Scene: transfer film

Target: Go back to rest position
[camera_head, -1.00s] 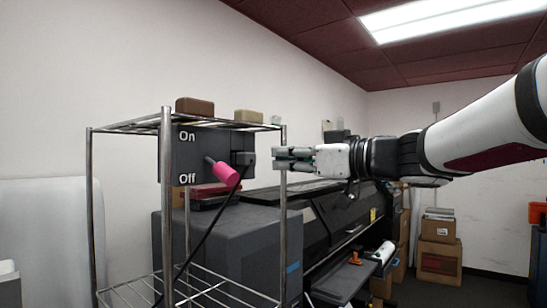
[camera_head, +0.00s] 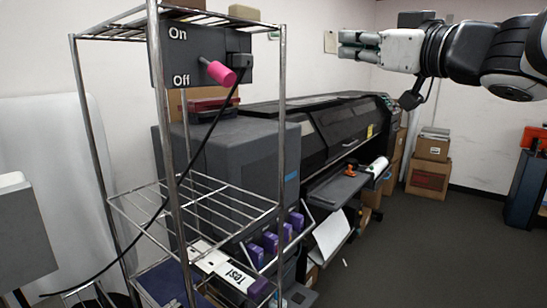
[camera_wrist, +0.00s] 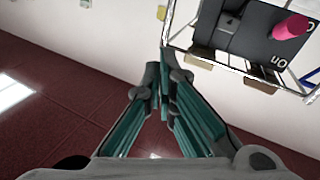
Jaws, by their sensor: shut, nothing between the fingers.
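My gripper (camera_head: 345,44) is at the upper right in the head view, pointing left. It is shut and empty, with free air around its fingers. In the wrist view my gripper's green-grey fingers (camera_wrist: 162,85) come together at the tips. The dark switch box (camera_head: 165,62), marked On and Off, hangs at the top of the wire rack. Its pink-tipped lever (camera_head: 218,73) tilts down to the right, nearer the Off label. The box and pink lever (camera_wrist: 291,27) also show at the upper right of the wrist view, apart from the fingers.
The metal wire rack (camera_head: 162,150) stands at the left front. A large dark printer (camera_head: 340,122) stands behind it. Cardboard boxes (camera_head: 430,178) stand against the back wall. The grey floor (camera_head: 400,250) at right is clear.

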